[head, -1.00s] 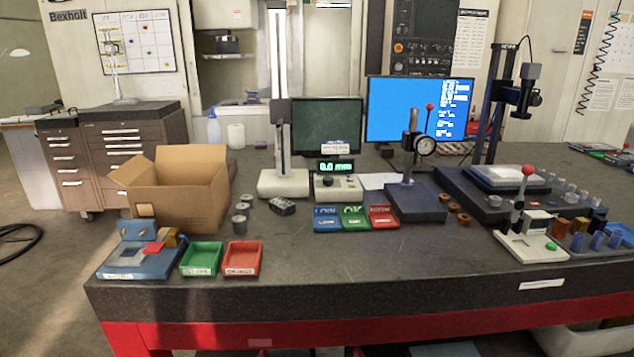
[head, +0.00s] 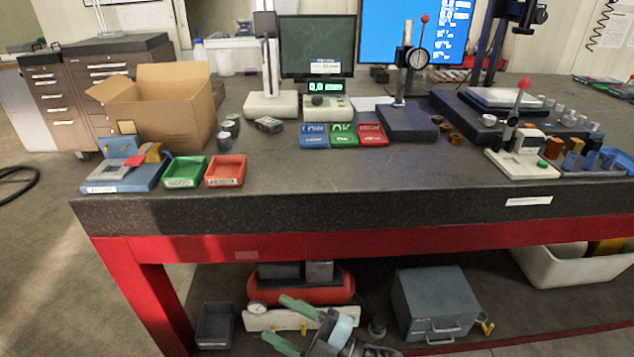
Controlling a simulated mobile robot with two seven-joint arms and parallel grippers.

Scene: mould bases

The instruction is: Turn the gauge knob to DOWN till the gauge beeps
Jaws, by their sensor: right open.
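The gauge has a beige control box (head: 336,111) on the table, with a green-lit display (head: 321,87) reading 0.0 mm on top. A small dark knob (head: 318,100) sits on the box's front; its markings are too small to read. A tall gauge column on a beige base (head: 270,105) stands just left of it. My right gripper (head: 275,318) is at the bottom of the head view, low in front of the table and far from the knob. Its two green fingers are apart with nothing between them. My left gripper is not in view.
Blue, green and red trays (head: 343,140) lie in front of the control box. A dial gauge stand (head: 405,122) is to their right, a cardboard box (head: 160,115) to the left. The table's front edge (head: 330,208) lies between my gripper and the knob; the front middle tabletop is clear.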

